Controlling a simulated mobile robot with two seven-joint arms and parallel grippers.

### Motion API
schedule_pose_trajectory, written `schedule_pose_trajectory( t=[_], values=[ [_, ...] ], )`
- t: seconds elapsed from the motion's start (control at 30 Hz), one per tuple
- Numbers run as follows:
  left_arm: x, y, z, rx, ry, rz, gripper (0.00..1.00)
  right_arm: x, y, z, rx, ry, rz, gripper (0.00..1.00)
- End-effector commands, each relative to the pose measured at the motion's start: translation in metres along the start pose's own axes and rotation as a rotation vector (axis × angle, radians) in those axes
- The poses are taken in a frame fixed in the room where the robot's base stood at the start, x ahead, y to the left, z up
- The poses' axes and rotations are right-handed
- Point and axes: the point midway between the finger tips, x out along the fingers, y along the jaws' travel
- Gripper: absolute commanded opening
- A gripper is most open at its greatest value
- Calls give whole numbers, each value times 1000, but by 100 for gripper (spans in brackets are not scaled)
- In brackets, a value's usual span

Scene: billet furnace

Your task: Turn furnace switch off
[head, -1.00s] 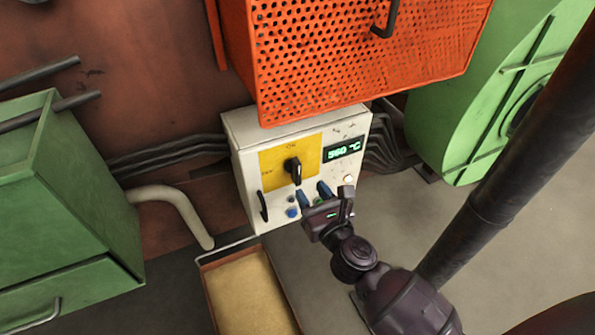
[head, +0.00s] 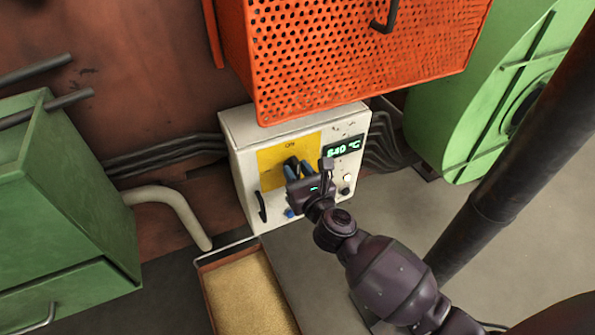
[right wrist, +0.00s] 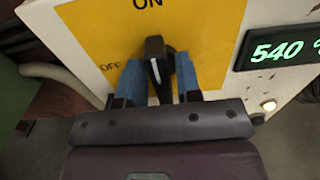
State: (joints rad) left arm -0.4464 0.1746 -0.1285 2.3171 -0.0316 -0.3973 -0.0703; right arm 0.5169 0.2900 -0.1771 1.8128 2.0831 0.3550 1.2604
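The furnace switch (head: 290,162) is a black rotary knob on the yellow plate (head: 270,171) of a white control box. My right gripper (head: 299,171) is at the knob. Its two blue fingers (right wrist: 160,76) are apart, one on each side of the knob, with small gaps appearing beside it. Whether either finger touches it is unclear. My left gripper is out of view.
A display (head: 344,147) reads 540 °C. A lit button (head: 347,178), a black handle (head: 262,207) and a blue button (head: 289,213) are on the box. An orange perforated guard (head: 350,60) overhangs it.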

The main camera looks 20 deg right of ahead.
Motion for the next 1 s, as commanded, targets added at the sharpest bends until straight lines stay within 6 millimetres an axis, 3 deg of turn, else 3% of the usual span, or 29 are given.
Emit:
schedule_pose_trajectory(
  t=[0.03, 0.2, 0.63, 1.0],
  values=[
    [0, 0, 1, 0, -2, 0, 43, 0, 0, 0, 0, 0, 0, 24],
    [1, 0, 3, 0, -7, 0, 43, 0, 0, 0, 0, 0, 0, 0],
    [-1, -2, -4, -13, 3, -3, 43, 0, 1, 4, -79, -4, 0, 0],
    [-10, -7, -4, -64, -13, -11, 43, 1, 3, 7, -375, -6, -1, 0]
  ],
)
